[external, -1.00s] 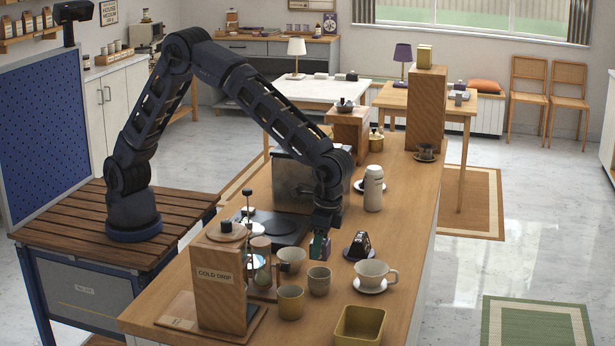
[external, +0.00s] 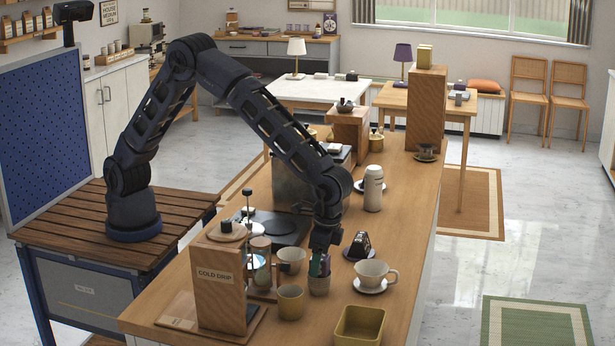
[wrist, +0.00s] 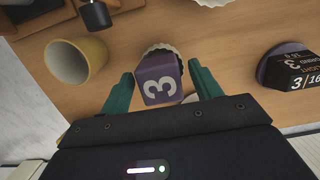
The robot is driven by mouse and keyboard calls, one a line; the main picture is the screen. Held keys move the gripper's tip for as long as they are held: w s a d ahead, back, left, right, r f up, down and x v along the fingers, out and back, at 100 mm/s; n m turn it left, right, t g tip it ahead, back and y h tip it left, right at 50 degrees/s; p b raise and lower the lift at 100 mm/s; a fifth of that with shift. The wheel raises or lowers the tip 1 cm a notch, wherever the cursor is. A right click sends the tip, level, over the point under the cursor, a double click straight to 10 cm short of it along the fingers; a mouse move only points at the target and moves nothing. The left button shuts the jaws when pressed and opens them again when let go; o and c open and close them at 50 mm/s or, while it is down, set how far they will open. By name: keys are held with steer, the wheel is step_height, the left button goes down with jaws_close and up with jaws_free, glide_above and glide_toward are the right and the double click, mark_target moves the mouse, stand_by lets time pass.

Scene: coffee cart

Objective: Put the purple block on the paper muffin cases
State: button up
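The purple block (wrist: 160,80), marked with a white 3, sits slightly tilted between my green fingers in the wrist view. My gripper (wrist: 162,82) is open around it, with a narrow gap showing at the right finger. Beneath the block, the white fluted rim of the paper muffin cases (wrist: 158,49) shows; the block hides the rest. In the external view, my gripper (external: 319,267) points down, with the block (external: 326,264) between its fingers, at the top of the muffin cases (external: 319,287). I cannot tell how deep the block sits.
A black block (external: 360,245) on a dark saucer and a cup (external: 371,272) are to the right. A yellow tin (external: 358,325) and the cold drip stand (external: 218,286) are nearer.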

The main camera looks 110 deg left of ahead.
mark_target(326, 258)
step_height(326, 258, up, 12)
steer(key=w, duration=0.2)
steer(key=s+a+r+t, duration=0.2)
steer(key=s+a+r, duration=0.7)
steer(key=s+r, duration=0.25)
steer(key=s+a+r+t, duration=0.1)
steer(key=s+a+r, duration=0.2)
steer(key=s, duration=0.3)
steer(key=s+a+r, duration=0.2)
steer(key=s+a, duration=0.2)
steer(key=s, duration=0.1)
steer(key=s+a+f+t, duration=0.1)
steer(key=s+a+f, duration=0.1)
steer(key=s, duration=1.1)
steer(key=s+a+f+t, duration=0.2)
steer(key=s+a, duration=0.3)
steer(key=s, duration=0.8)
steer(key=shift+s, duration=0.3)
